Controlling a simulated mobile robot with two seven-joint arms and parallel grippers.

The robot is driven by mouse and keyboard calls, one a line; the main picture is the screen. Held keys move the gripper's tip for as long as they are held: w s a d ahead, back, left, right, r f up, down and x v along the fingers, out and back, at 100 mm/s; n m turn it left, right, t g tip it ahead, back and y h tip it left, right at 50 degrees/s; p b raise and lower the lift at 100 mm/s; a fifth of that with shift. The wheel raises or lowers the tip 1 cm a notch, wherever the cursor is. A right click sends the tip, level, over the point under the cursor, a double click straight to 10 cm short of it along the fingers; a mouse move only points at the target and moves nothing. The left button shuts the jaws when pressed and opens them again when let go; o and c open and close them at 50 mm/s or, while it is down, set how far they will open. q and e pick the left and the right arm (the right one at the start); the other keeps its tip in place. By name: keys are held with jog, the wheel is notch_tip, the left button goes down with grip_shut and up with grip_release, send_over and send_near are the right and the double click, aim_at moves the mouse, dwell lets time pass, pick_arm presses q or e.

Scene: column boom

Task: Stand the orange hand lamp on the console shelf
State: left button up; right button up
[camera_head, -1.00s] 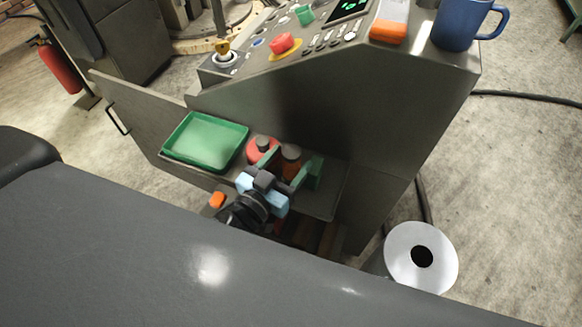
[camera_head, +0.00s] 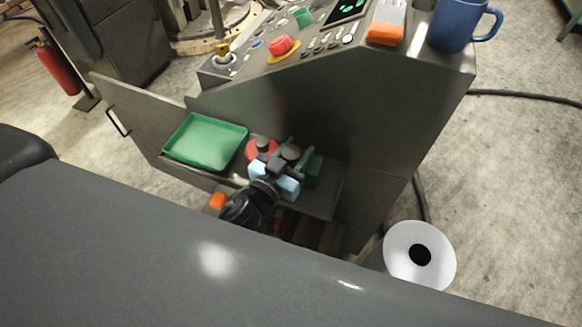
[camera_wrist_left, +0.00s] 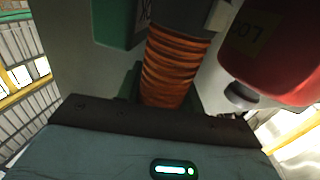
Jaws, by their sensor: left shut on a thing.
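The orange hand lamp has a dark grey head (camera_head: 290,152) and a ribbed orange grip (camera_wrist_left: 172,75). It is upright at the console shelf (camera_head: 322,205), between a red container and a green block. My left gripper (camera_head: 292,153) is shut on the lamp, its fingers on either side. In the left wrist view the grip rises just beyond the gripper's body. The lamp's lower end is hidden, so I cannot tell whether it touches the shelf. My right gripper is not in view.
The red container (camera_head: 258,147) stands close left of the lamp, the green block (camera_head: 314,172) close right. A green tray (camera_head: 205,142) fills the shelf's left part. The console's sloping panel rises behind. A blue mug (camera_head: 455,28) and an orange-and-white item (camera_head: 387,22) sit on top.

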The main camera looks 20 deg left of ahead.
pick_arm(q)
jog(key=shift+c, duration=0.9)
jog(key=shift+r, duration=0.1)
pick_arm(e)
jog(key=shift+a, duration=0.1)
pick_arm(q)
jog(key=shift+r, duration=0.1)
